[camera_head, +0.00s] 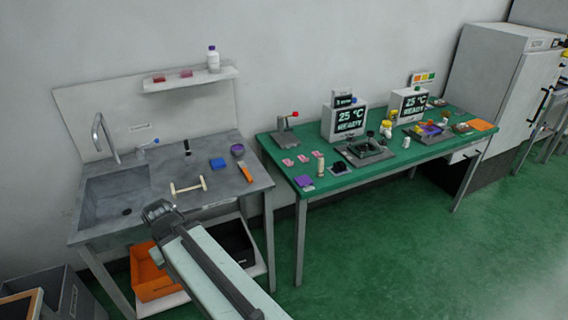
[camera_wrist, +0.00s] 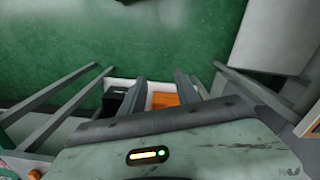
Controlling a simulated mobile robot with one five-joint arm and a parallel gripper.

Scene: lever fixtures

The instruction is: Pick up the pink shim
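Several small pink pieces lie on the green-topped table near its left end: one pink piece (camera_head: 288,162), another pink piece (camera_head: 303,158) and a third pink piece (camera_head: 318,154). They are too small for me to tell which is the shim. My gripper (camera_head: 157,210) is in front of the sink bench, well to the left of these pieces and apart from them. In the wrist view my gripper (camera_wrist: 162,88) shows two dark fingers spread apart with nothing between them.
The green table (camera_head: 265,140) also carries a red-knobbed lever fixture (camera_head: 286,135) and display boxes (camera_head: 345,122). An orange bin (camera_head: 150,280) sits beneath the bench. Green floor is open at right.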

